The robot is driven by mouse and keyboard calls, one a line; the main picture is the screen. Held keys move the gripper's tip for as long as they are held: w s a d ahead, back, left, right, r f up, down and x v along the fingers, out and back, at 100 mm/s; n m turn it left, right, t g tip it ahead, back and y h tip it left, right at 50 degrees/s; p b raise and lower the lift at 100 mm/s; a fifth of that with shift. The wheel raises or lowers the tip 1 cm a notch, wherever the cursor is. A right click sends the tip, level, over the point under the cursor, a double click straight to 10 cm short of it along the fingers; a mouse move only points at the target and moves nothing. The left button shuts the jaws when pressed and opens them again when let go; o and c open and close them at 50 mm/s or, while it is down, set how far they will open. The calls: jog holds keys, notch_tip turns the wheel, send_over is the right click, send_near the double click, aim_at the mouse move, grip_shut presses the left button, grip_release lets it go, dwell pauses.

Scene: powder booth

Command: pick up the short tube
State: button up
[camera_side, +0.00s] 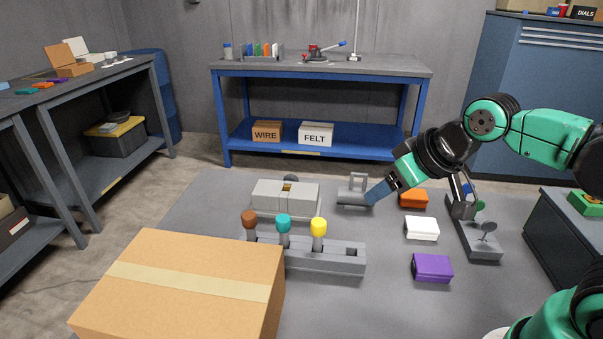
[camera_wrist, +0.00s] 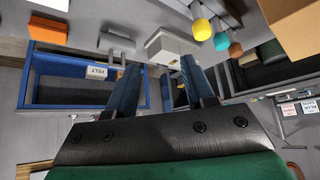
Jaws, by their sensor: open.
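Three capped tubes stand upright in a grey slotted rack (camera_side: 345,262) in the side view: a brown-capped one (camera_side: 249,219), a teal-capped one (camera_side: 283,223) and a yellow-capped one (camera_side: 318,227). I cannot tell for sure which is the short tube. The wrist view shows the yellow cap (camera_wrist: 202,29), teal cap (camera_wrist: 221,41) and brown cap (camera_wrist: 235,49) at upper right. My gripper (camera_side: 374,195) has blue fingers and is tilted down to the left, behind and right of the rack. In the wrist view its fingers (camera_wrist: 161,65) are apart with nothing held.
A large cardboard box (camera_side: 190,270) stands close in front of the rack's left end. A grey block (camera_side: 285,195) lies behind the rack. A grey handled piece (camera_side: 353,188) is near my fingers. Orange (camera_side: 413,197), white (camera_side: 421,228) and purple (camera_side: 432,268) boxes lie to the right.

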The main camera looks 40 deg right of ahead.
notch_tip(320, 180, up, 3)
jog(key=n+t+y, duration=0.4)
jog(key=n+y, duration=0.4)
jog(key=y, duration=0.3)
send_over(364, 175)
jog(key=v, duration=0.2)
jog(key=shift+n+y, duration=0.3)
jog(key=shift+n, duration=0.2)
jog(key=f, duration=0.7)
jog(key=d+f, duration=0.1)
jog(key=f, duration=0.3)
jog(key=shift+s+f, duration=0.15)
jog(key=shift+f, duration=0.5)
jog(key=shift+a+f, duration=0.2)
jog(key=shift+a, duration=0.05)
jog(key=shift+x, duration=2.7)
jog(key=shift+d+r, duration=0.1)
jog(key=shift+d, duration=0.05)
